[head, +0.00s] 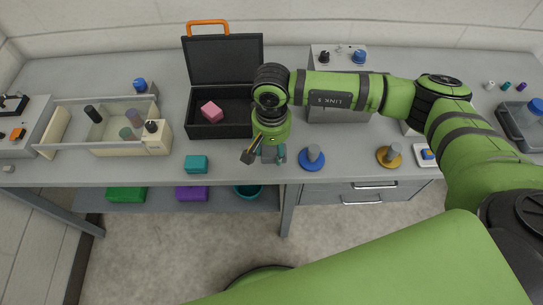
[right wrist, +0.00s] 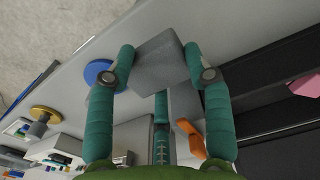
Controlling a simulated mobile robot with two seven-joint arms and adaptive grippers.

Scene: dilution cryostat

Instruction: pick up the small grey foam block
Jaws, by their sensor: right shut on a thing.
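The small grey foam block (right wrist: 160,62) is between the two teal fingers of my right gripper (right wrist: 160,68) in the right wrist view. The fingers touch it on both sides, so the gripper is shut on it. In the head view the right gripper (head: 273,155) points down near the front edge of the bench, and the grey block (head: 268,155) shows only partly between its fingers. Whether the block is clear of the bench top is hard to tell. My left gripper is not in view.
An open black case (head: 221,130) holding a pink block (head: 211,111) stands behind and left of the gripper. A teal block (head: 196,164) lies left, a blue-based knob (head: 312,158) right. A clear-walled bin (head: 70,146) stands further left.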

